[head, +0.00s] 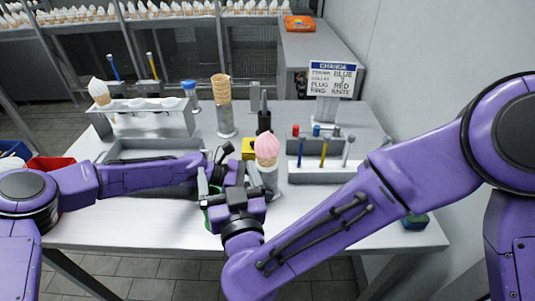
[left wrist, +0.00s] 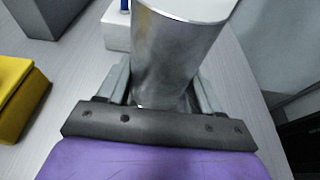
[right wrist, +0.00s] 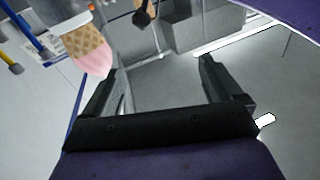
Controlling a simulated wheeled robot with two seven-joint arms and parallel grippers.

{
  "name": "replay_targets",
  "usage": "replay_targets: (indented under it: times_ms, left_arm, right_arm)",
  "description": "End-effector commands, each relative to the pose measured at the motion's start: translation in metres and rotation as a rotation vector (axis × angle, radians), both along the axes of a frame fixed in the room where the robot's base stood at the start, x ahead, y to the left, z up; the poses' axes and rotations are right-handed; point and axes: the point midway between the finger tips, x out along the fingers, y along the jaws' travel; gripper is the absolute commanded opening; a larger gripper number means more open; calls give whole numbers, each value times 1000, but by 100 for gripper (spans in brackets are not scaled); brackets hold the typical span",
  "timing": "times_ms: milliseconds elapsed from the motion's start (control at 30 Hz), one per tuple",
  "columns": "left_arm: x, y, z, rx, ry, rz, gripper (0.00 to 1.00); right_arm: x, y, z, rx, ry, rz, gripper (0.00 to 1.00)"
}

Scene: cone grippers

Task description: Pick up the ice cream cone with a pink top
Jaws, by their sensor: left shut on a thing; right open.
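The pink-topped ice cream cone (head: 267,146) stands upright at the middle of the table in the head view, directly above a metal cylinder (head: 269,180). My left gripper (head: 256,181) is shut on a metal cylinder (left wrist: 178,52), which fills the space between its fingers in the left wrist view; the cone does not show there. My right gripper (head: 222,178) is open and empty. In the right wrist view the cone (right wrist: 90,47) appears upside down, outside and left of the open fingers (right wrist: 160,75). Both grippers overlap in the head view, partly hiding each other.
A white cone (head: 99,91) sits in a rack (head: 125,104) at the left. A stack of empty cones (head: 221,88) stands behind the grippers. A yellow block (head: 248,148) is close by. A tool holder (head: 310,175) and a sign (head: 333,76) are at the right.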

Motion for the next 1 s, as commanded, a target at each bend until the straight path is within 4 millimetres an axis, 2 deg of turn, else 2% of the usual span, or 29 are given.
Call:
replay_targets:
  times_ms: [33, 100, 200, 300, 400, 500, 633, 767, 867, 1000]
  left_arm:
    - [0, 0, 0, 0, 0, 1, 48]
    - [0, 0, 0, 0, 0, 1, 48]
    - [0, 0, 0, 1, 0, 0, 48]
    - [0, 0, 0, 1, 0, 0, 48]
    - [0, 0, 0, 1, 0, 0, 48]
    - [0, 0, 0, 1, 0, 1, 48]
    - [0, 1, 0, 1, 0, 1, 48]
    - [0, 1, 0, 1, 0, 1, 48]
    - [0, 0, 0, 1, 0, 1, 48]
    - [0, 0, 0, 0, 0, 0, 48]
  right_arm:
    - [20, -6, 8, -4, 6, -103, 92]
    - [47, -20, 19, -13, 43, -271, 92]
    - [76, -42, 32, -11, 146, -518, 92]
    - [91, -59, 44, 16, 319, -737, 92]
    - [92, -65, 52, 60, 543, -888, 92]
    - [84, -57, 60, 112, 772, -952, 92]
    - [72, -41, 71, 164, 1001, -949, 92]
    - [66, -32, 77, 190, 1111, -927, 92]
    - [69, -35, 66, 193, 1133, -923, 92]
    - [80, -46, 39, 193, 1133, -924, 92]
